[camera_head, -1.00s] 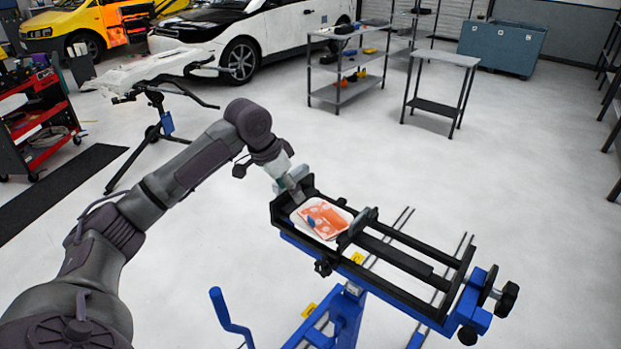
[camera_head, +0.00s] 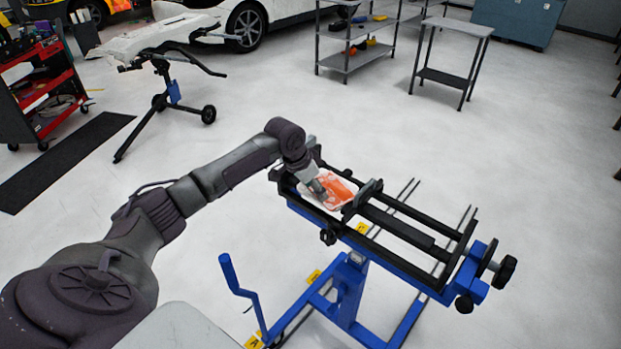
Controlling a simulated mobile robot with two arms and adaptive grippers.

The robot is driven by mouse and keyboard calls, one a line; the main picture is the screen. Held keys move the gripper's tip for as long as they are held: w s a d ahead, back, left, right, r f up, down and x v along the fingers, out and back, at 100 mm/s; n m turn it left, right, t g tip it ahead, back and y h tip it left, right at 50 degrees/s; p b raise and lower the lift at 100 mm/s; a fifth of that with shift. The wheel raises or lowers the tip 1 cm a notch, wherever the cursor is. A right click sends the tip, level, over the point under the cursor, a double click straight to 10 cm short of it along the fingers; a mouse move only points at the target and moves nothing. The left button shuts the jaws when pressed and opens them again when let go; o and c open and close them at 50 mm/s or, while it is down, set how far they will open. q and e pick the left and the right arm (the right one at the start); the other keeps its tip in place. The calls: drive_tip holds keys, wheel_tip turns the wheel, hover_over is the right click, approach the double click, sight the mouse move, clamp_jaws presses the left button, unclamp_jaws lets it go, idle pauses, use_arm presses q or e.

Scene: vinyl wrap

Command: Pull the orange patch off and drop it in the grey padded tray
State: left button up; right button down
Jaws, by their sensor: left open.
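The orange patch (camera_head: 338,190) lies on a small white panel (camera_head: 311,197) held in the black clamp frame of a blue stand. My left gripper (camera_head: 318,188) is open and points down over the left part of the patch, hiding some of it. I cannot tell whether the fingertips touch the patch. My right gripper is not in view. I cannot make out the grey padded tray for certain; a plain light grey surface (camera_head: 180,330) shows at the bottom edge.
The blue stand (camera_head: 345,300) has black rails and a knob (camera_head: 505,270) at its right end. A small grey table (camera_head: 457,27) and a shelf unit (camera_head: 352,60) stand behind. A red tool cart (camera_head: 40,90) is at the left. The floor at right is clear.

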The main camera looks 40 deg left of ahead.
use_arm(q)
drive_tip(key=shift+w+f, duration=0.1)
drive_tip(key=shift+f, duration=0.1)
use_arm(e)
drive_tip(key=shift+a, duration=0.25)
use_arm(q)
clamp_jaws()
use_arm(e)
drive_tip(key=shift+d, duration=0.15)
use_arm(q)
drive_tip(key=shift+r, duration=0.1)
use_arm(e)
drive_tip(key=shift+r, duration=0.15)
use_arm(q)
drive_tip(key=shift+r+p, duration=0.6)
drive_tip(key=shift+p, duration=0.4)
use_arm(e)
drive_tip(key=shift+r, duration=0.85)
